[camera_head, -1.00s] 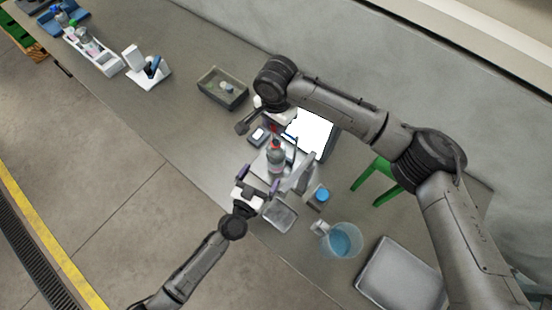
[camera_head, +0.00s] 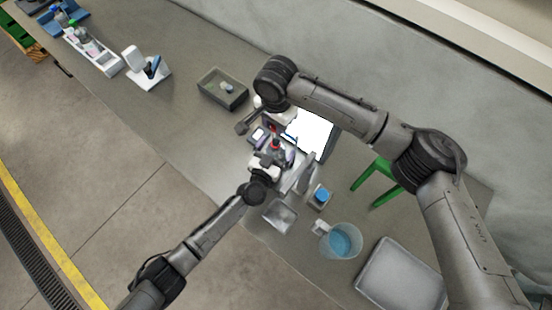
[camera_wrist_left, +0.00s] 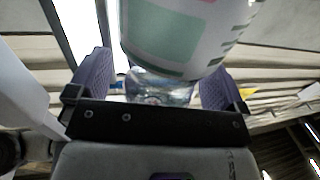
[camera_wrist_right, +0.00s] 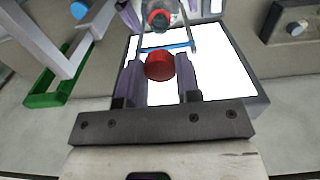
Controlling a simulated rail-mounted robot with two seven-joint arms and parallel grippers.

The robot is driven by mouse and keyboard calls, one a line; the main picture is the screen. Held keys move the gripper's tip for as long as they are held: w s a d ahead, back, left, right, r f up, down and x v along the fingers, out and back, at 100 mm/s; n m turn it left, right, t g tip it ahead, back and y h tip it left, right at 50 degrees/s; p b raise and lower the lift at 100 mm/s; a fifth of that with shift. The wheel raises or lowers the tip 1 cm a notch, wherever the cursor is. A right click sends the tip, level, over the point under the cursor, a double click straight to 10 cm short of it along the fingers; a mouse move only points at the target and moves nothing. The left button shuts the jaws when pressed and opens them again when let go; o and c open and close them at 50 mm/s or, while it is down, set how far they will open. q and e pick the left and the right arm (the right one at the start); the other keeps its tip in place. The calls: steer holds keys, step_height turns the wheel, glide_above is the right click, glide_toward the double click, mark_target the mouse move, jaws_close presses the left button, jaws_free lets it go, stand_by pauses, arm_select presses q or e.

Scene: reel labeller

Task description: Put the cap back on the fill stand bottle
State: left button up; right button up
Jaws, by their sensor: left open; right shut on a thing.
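The fill stand bottle (camera_head: 276,146) stands by the white screen in the head view, largely hidden by my left gripper. In the right wrist view its open mouth (camera_wrist_right: 159,18) lies beyond my right fingertips. The red cap (camera_wrist_right: 160,66) sits between the fingers of my right gripper (camera_wrist_right: 161,60), which is shut on it and apart from the bottle mouth. My left gripper (camera_head: 268,160) is open at the bottle. In the left wrist view the labelled bottle body (camera_wrist_left: 175,30) fills the space between and ahead of the left fingers (camera_wrist_left: 158,78); contact is unclear.
A bright screen (camera_head: 312,132) stands right behind the bottle. A blue-topped container (camera_head: 321,196), a beaker of blue liquid (camera_head: 342,240) and a grey tray (camera_head: 400,272) lie to the right. A grey bin (camera_head: 222,90) is at the back left. The bench front left of the bottle is clear.

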mark_target(276, 141)
arm_select(q)
steer(key=shift+c, duration=0.4)
steer(key=c, duration=1.3)
arm_select(e)
steer(key=shift+f, duration=2.5)
steer(key=shift+f, duration=0.1)
steer(key=shift+f, duration=0.75)
steer(key=shift+f, duration=0.55)
